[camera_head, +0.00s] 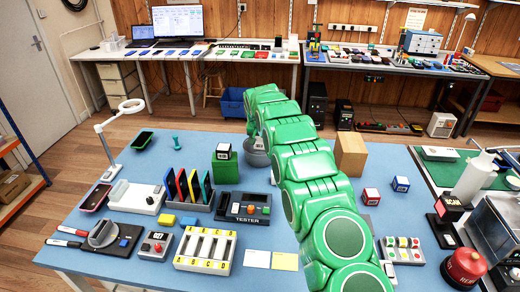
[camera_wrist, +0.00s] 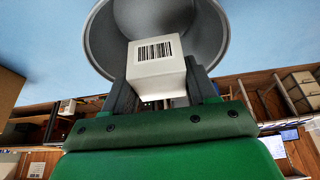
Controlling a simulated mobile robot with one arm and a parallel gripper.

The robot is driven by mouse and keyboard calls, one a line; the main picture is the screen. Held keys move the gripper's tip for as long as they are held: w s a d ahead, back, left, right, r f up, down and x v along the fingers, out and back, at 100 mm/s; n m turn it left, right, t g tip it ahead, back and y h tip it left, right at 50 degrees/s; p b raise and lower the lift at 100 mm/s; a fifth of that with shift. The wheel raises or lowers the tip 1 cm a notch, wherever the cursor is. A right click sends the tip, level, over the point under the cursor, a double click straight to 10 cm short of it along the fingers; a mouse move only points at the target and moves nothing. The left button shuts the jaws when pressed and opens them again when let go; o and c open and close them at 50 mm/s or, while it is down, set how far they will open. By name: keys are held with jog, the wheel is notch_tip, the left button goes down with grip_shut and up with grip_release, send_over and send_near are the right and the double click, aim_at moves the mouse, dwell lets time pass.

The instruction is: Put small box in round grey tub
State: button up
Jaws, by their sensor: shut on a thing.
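The small box (camera_wrist: 156,72) is white with a barcode on its upper face. In the wrist view my gripper (camera_wrist: 160,88) is shut on it, with a dark finger on either side. The round grey tub (camera_wrist: 97,40) lies behind the box in that view, and the box overlaps its opening. I cannot tell whether the box is above the rim or inside it. In the head view the tub (camera_head: 254,159) stands on the blue table, partly covered by my green arm. The box and fingertips cannot be made out there.
A green block (camera_head: 224,168) stands left of the tub, and a tall brown box (camera_head: 350,154) stands to its right. The tester (camera_head: 244,208) and a rack of coloured phones (camera_head: 188,188) lie in front. Small red (camera_head: 370,196) and blue (camera_head: 400,184) boxes sit further right.

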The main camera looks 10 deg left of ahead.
jog(key=shift+f, duration=3.4)
jog(key=shift+f, duration=0.15)
jog(key=o, duration=1.2)
jog(key=shift+c, duration=0.2)
